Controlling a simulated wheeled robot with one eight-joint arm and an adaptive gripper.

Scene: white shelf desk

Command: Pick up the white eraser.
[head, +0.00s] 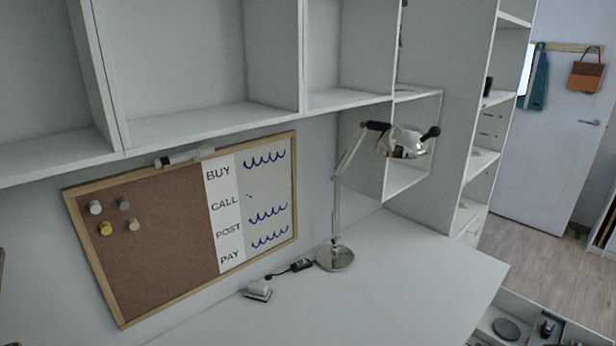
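A small white block-like object (258,290) with a darker lower edge lies on the white desk (390,285), below the memo board and left of the lamp base. It may be the white eraser, but it is too small to be sure. Another small white piece with a dark end (185,157) sits on the top edge of the memo board; I cannot tell if it is a marker or an eraser. My gripper is not in view.
A chrome desk lamp (336,258) stands right of the white object, with a black cord piece (301,265) between them. The cork and white memo board (150,235) leans behind. Shelves (210,120) overhang the desk. The desk's front right is clear.

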